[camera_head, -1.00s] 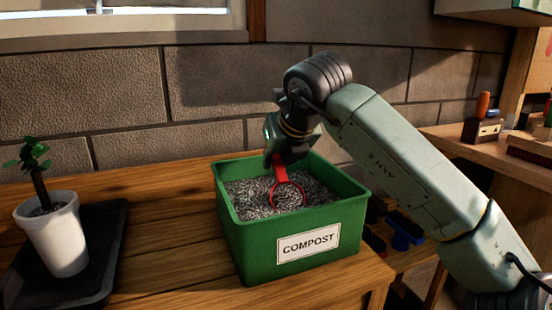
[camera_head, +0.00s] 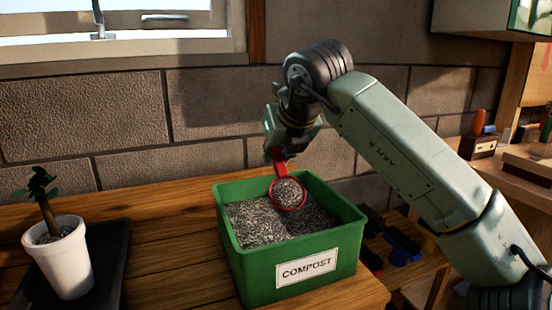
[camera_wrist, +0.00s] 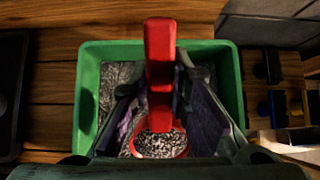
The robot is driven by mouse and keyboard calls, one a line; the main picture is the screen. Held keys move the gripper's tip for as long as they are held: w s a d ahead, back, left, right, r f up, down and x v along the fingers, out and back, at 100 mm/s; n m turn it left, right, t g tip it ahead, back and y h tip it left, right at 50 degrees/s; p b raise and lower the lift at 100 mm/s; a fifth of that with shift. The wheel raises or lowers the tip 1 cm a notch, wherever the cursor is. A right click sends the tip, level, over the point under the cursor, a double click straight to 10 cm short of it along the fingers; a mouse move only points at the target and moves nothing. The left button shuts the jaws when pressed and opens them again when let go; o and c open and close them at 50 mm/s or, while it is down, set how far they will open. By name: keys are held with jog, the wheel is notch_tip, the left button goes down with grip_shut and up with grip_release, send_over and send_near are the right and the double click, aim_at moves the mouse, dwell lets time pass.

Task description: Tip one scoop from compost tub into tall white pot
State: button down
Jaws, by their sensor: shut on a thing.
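The green compost tub (camera_head: 292,266) stands on the wooden bench with grey, grainy compost (camera_head: 262,222) inside; it also shows in the wrist view (camera_wrist: 90,100). My gripper (camera_head: 280,150) is shut on the handle of a red scoop (camera_head: 288,193), above the tub. The scoop's bowl holds a heap of compost and looks clear of the surface below it. In the wrist view the red handle (camera_wrist: 160,60) stands between my fingers. The tall white pot (camera_head: 64,262) with a small leafy plant stands at the left on a dark tray, apart from the tub.
The dark tray (camera_head: 108,262) lies under the pot. Bare bench (camera_head: 175,250) lies between tray and tub. A block wall (camera_head: 130,120) and window are behind. A lower shelf with blue and red items (camera_head: 402,248) is right of the tub.

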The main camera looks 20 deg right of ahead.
jog(key=shift+r+p, duration=2.3)
jog(key=shift+r, duration=1.4)
jog(key=shift+f, duration=0.1)
